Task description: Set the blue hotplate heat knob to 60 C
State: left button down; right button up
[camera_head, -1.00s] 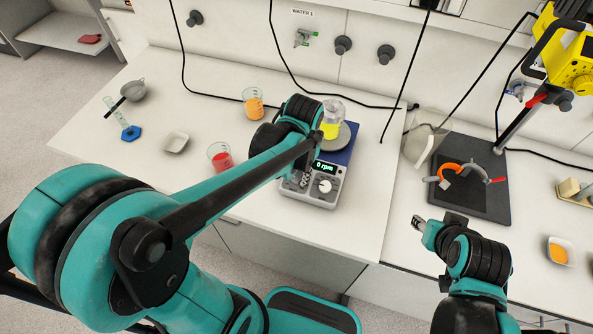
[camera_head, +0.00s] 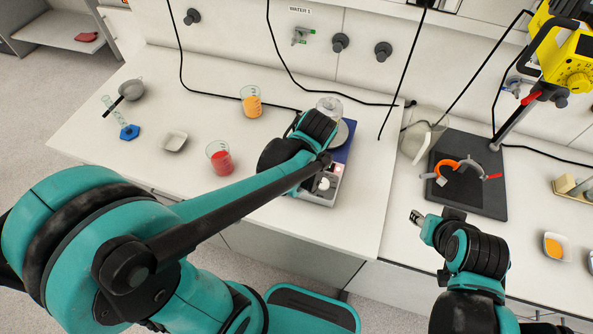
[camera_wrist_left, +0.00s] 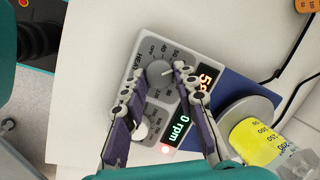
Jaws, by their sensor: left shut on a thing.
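The blue hotplate (camera_wrist_left: 235,92) has a grey front panel with a heat dial marked with numbers and "HEAT". My left gripper (camera_wrist_left: 162,71) is shut on the grey heat knob (camera_wrist_left: 157,76), one fingertip on each side. The knob's white mark points toward the right finger. An orange display (camera_wrist_left: 207,76) shows a 5 and a second digit I cannot read for sure. A green display (camera_wrist_left: 180,132) reads 0 rpm. A second, white knob (camera_wrist_left: 140,130) is partly behind a finger. In the head view my left wrist hides the heat knob. My right gripper (camera_head: 417,218) is away to the right, its opening unclear.
Beakers of orange (camera_head: 252,105) and red liquid (camera_head: 220,161) stand to the left. A black stand base (camera_head: 468,195) is on the right. The bench front-left of the hotplate is clear.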

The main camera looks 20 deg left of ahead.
dwell(0.5)
pick_arm(q)
jog(key=c, duration=1.2)
grip_release()
jog(key=v, duration=1.2)
jog(key=shift+d, duration=0.1)
jog(key=s+a+f+n+t+b, duration=0.1)
jog(key=f+n, duration=0.2)
jog(key=s+a+f+n+t+h+b, duration=0.1)
jog(key=s+a+f+n+t+b, duration=0.1)
jog(key=n, duration=0.2)
jog(key=s+a+f+n+t+h+b, duration=0.1)
jog(key=a+f+n+t, duration=0.1)
jog(key=f+n, duration=0.1)
jog(key=shift+s+f+n, duration=0.3)
jog(key=shift+s, duration=0.1)
